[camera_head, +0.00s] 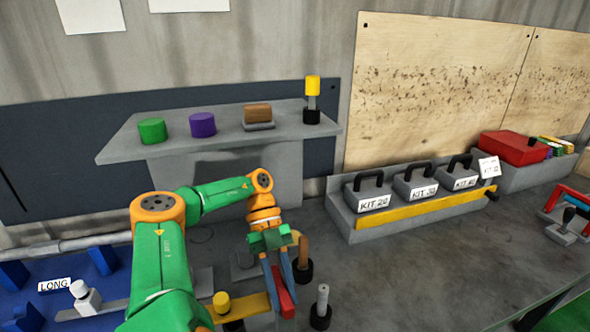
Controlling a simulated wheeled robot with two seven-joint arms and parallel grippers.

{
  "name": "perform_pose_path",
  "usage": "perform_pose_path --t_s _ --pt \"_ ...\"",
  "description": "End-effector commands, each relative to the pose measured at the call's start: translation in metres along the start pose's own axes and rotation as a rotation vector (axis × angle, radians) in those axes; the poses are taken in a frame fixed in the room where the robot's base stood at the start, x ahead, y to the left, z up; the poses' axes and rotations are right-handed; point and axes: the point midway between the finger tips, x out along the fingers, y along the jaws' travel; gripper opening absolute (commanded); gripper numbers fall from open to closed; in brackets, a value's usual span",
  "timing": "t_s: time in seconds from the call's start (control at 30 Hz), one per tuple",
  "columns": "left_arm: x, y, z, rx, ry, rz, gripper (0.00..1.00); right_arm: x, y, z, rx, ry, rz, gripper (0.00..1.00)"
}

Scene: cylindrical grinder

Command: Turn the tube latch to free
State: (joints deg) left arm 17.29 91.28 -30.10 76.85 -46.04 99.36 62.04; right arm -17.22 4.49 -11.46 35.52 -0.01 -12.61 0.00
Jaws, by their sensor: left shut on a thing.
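My left gripper (280,277) reaches down in the lower middle of the view, on a green and orange arm. Its fingers are shut on a red bar (286,302), which looks like the tube latch. The bar runs down between the fingers, and its lower end meets a yellow bar (248,306). The fingers hide part of it, so its exact turn is hard to tell. My right gripper is not in view.
Close by stand a brown-topped post (303,262), a grey post (322,303) and a yellow knob (221,302). Behind is a shelf (215,140) with coloured cylinders. Kit boxes (372,192) stand at right. The grey bench (420,270) is clear at front right.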

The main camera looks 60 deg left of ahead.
Motion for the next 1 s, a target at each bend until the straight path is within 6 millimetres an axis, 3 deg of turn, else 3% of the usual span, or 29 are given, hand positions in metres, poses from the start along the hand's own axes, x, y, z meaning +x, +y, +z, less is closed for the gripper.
perform_pose_path --t_s 0.57,0.6,0.67,1.0 --pt "-0.0007 0.0050 0.0023 0.008 -0.001 0.011 0.00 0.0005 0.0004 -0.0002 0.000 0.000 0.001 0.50" --pt "-0.0006 0.0050 0.0023 0.008 -0.001 0.011 0.38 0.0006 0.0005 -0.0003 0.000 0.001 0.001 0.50" --pt "-0.0007 0.0049 0.0022 0.008 -0.001 0.011 0.54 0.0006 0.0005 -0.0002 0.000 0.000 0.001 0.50" --pt "-0.0020 0.0047 0.0010 0.008 -0.001 0.010 0.57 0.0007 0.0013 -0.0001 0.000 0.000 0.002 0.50"
